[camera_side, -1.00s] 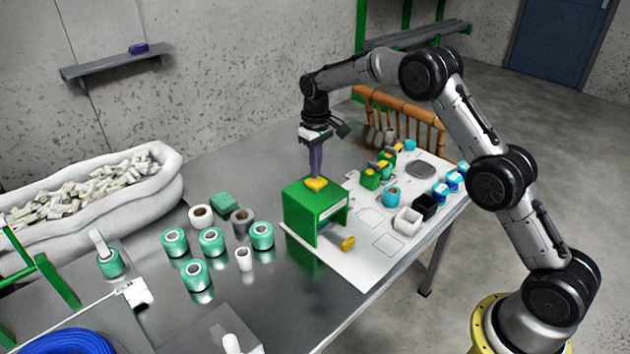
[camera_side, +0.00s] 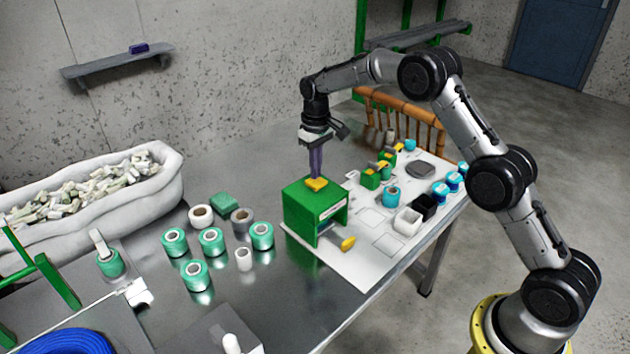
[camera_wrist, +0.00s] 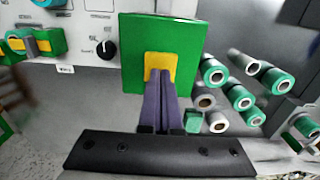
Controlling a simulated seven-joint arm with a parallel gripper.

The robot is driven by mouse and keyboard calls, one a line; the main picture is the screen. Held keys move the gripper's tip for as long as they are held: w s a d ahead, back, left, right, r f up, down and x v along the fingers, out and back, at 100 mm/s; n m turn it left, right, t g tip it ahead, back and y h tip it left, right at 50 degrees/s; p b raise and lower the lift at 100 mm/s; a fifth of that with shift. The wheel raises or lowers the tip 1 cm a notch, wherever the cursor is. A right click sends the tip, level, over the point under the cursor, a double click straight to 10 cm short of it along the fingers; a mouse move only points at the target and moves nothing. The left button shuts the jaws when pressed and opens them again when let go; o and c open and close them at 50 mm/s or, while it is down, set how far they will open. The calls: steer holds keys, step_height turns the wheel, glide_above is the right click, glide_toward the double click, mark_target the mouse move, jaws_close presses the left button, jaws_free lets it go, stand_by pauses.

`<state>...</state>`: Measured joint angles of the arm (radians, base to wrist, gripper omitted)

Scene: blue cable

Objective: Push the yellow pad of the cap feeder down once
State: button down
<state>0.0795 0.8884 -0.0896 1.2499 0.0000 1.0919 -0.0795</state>
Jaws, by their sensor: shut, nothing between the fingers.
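The cap feeder (camera_side: 302,204) is a green box on the pale board at the middle of the table. It also shows in the wrist view (camera_wrist: 190,35). Its yellow pad (camera_side: 317,187) is on the top face, and shows around the fingertips in the wrist view (camera_wrist: 160,60). My gripper (camera_side: 317,176) is shut and empty, pointing straight down, with its purple fingertips on the pad or just above it. The fingertips hide part of the pad. A yellow round piece (camera_side: 347,244) shows at the feeder's lower front opening.
Several green-and-white spools (camera_side: 211,240) stand left of the feeder. A white box (camera_side: 407,221), a black box (camera_side: 425,206) and small green-and-yellow devices (camera_side: 371,178) stand to its right. A knob (camera_wrist: 104,48) lies beside the feeder in the wrist view.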

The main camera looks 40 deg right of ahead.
mark_target(316, 181)
steer(key=shift+f, duration=1.4)
steer(key=shift+r, duration=3.6)
